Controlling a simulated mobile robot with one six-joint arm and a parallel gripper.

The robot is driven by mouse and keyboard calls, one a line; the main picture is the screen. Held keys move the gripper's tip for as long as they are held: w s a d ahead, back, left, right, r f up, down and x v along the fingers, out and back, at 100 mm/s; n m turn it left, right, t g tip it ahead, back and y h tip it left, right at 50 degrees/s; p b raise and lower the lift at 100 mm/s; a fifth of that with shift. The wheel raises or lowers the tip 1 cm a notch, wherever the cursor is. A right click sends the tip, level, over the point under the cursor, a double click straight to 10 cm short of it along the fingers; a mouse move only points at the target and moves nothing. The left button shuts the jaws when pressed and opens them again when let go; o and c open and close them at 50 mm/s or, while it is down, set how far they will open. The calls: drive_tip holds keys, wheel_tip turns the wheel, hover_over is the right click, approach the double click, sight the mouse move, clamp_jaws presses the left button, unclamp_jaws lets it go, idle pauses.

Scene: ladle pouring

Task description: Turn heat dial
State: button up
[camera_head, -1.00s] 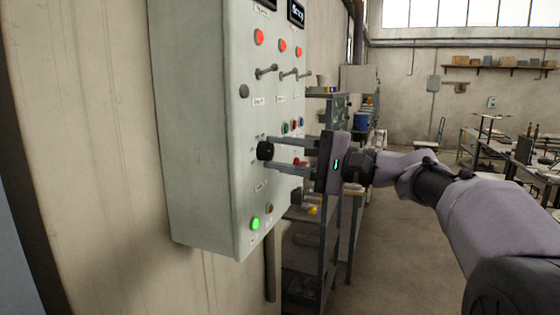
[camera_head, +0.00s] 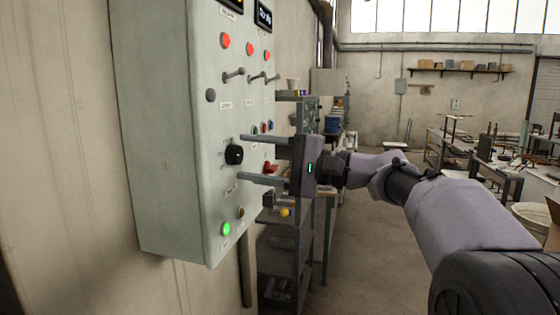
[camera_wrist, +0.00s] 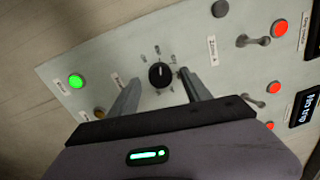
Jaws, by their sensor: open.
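The heat dial is a round black knob (camera_head: 234,155) on the front of a grey-green control panel (camera_head: 165,130) on the wall. In the wrist view the dial (camera_wrist: 160,75) sits between and just beyond the fingertips, with small marks around it and a pale line on its face. My gripper (camera_head: 241,157) is open, its two fingers pointing at the panel, one above and one below the dial's height. In the head view the fingertips look close to the panel face; I cannot tell whether they touch it.
The panel also carries red lights (camera_head: 225,40), toggle levers (camera_head: 233,76), a grey button (camera_head: 211,95) and a lit green light (camera_head: 226,229). A shelf rack (camera_head: 285,240) stands behind my gripper. Open floor (camera_head: 350,270) lies to the right.

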drive_tip(key=v, duration=1.6)
drive_tip(key=shift+d+p, duration=0.3)
drive_tip(key=s+a+f+g+h+b, duration=0.15)
drive_tip(key=s+a+f+h, duration=0.35)
drive_tip(key=s+f, duration=0.5)
drive_tip(key=s+a+f+g+h+b, duration=0.1)
drive_tip(key=s+a+f+h+b, duration=0.1)
drive_tip(key=s+a+f+h, duration=0.65)
drive_tip(key=s+d+f+t+h, duration=0.1)
drive_tip(key=s+d+f, duration=0.2)
drive_tip(key=f, duration=0.4)
drive_tip(key=s+d+f+t+h+b, duration=0.1)
drive_tip(key=s+d+f, duration=0.2)
drive_tip(key=d+f, duration=0.3)
drive_tip(key=shift+s+f+n, duration=0.35)
drive_tip(key=shift+f+n, duration=0.05)
drive_tip(key=shift+f, duration=0.2)
